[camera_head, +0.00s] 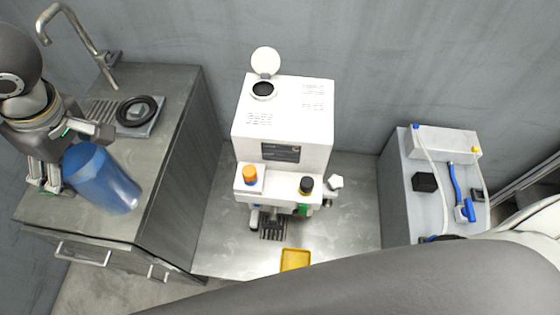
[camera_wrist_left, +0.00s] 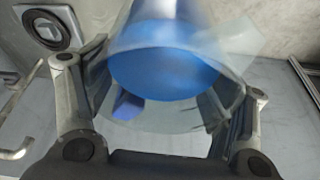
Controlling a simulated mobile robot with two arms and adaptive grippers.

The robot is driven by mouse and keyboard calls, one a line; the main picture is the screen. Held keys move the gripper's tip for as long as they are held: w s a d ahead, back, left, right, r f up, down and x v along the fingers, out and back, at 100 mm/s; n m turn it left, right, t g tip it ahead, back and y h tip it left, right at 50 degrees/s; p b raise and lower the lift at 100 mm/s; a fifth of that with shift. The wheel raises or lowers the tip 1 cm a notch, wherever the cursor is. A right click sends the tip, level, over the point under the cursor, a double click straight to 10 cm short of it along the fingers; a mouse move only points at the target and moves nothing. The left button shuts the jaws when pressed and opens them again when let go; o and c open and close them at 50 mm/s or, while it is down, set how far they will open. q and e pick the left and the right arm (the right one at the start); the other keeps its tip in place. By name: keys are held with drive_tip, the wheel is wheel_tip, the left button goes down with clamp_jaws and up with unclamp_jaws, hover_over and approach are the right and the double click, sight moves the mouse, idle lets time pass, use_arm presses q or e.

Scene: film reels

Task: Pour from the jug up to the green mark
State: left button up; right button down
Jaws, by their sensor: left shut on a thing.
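The jug (camera_head: 108,188) is a clear vessel with blue in it, over the grey counter at the left of the head view. My left gripper (camera_head: 78,150) is shut on the jug, with a finger on either side in the left wrist view. There the jug (camera_wrist_left: 168,70) shows blue inside its clear wall. I cannot tell whether its base touches the counter. A small green part (camera_head: 302,209) shows low on the front of the white machine (camera_head: 285,115). I cannot tell whether it is the green mark. My right gripper is out of view.
The machine's round lid (camera_head: 265,61) is up beside a dark round opening (camera_head: 262,90). A tap (camera_head: 75,30) and a black ring (camera_head: 137,110) are on the left counter (camera_head: 178,82). A yellow tray (camera_head: 296,259) lies before the machine. A grey cabinet (camera_head: 398,190) holds tools at right.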

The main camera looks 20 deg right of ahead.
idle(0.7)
use_arm(q)
drive_tip(key=w+a+f+p, duration=0.4)
drive_tip(key=w+a+f, duration=0.4)
drive_tip(key=w+f, duration=0.2)
drive_tip(key=shift+x, duration=1.2)
drive_tip(key=o, duration=1.7)
drive_tip(key=shift+d+f, duration=0.1)
drive_tip(key=shift+f, duration=0.15)
drive_tip(key=o, duration=0.4)
drive_tip(key=shift+w+f, duration=0.1)
drive_tip(key=shift+w, duration=0.2)
drive_tip(key=shift+s, duration=0.1)
